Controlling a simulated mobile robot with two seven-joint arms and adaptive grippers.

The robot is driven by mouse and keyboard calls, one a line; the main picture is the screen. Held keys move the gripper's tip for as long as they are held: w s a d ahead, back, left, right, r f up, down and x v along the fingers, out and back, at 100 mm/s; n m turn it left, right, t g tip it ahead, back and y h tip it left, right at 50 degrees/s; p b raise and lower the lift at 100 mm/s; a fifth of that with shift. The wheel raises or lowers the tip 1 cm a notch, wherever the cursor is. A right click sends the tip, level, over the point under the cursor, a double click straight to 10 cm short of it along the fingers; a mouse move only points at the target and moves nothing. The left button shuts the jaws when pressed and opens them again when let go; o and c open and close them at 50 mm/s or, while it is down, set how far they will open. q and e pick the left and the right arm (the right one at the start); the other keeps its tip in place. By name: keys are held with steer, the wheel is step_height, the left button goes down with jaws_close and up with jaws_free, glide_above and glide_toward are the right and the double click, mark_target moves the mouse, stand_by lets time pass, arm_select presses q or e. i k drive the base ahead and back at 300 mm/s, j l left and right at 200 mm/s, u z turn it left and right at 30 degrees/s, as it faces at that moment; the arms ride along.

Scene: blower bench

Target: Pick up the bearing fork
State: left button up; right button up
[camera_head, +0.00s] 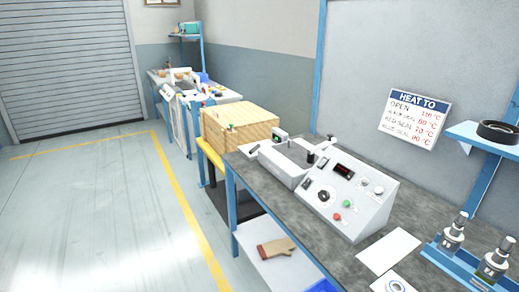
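I cannot pick out a bearing fork with certainty in the head view. The dark-topped workbench (232,160) runs from the middle to the lower right. A grey-white control box (350,197) with a display, knobs and buttons stands on it, with a light grey block-like unit (272,166) at its left. Neither of my grippers is in view.
A blue stand with two metal fixtures (453,232) is at right, beside a white sheet (388,251). A black ring (498,131) lies on a blue wall shelf (470,131). A brown-red item (277,247) lies on the bench's lower shelf. The floor (85,215) at left is clear.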

mark_target(254, 148)
steer(key=i+j, duration=2.2)
steer(key=i+z, duration=0.1)
steer(key=z, duration=0.3)
steer(key=i+j+z, duration=0.1)
steer(key=z, duration=0.3)
steer(key=i+j+z, duration=0.1)
steer(key=z, duration=0.3)
steer(key=j, duration=0.1)
